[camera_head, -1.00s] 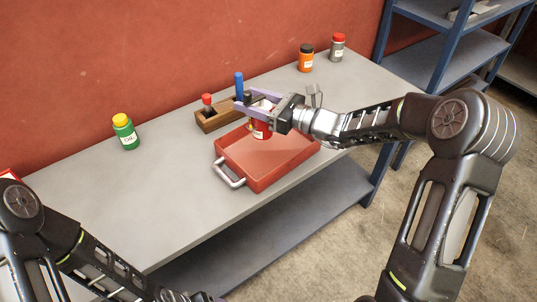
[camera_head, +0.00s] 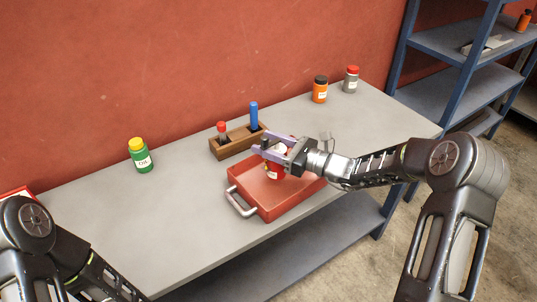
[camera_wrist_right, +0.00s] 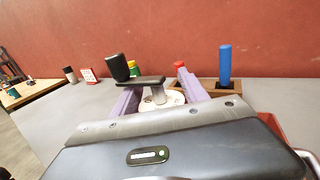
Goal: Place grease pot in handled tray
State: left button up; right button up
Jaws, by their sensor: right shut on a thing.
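The grease pot (camera_head: 273,173) is red with a pale label. My right gripper (camera_head: 273,152) is shut on its upper part, with its purple fingers on both sides. The pot is upright within the outline of the red handled tray (camera_head: 258,205); I cannot tell whether its base touches the tray floor. In the right wrist view, a pale round top (camera_wrist_right: 170,100) and a black handle-like part show between and above the fingers. The tray has a metal handle at its left end. My left gripper is out of view; only my left arm shows.
A wooden holder (camera_head: 240,146) with red-topped and blue tools stands just behind the tray. A green bottle with a yellow cap (camera_head: 140,156) stands at left. Orange (camera_head: 320,90) and grey (camera_head: 351,80) jars stand at the back right. The left bench surface is mostly clear.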

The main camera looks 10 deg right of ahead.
notch_tip(320, 180, down, 4)
jog(key=shift+r, duration=0.15)
dwell(0.4)
jog(key=o, duration=1)
jog(key=shift+f, duration=0.25)
jog(key=o, duration=0.5)
jog(key=shift+r, duration=0.1)
jog(key=shift+c, duration=0.2)
jog(key=b+v, duration=0.1)
jog(key=v, duration=1.1)
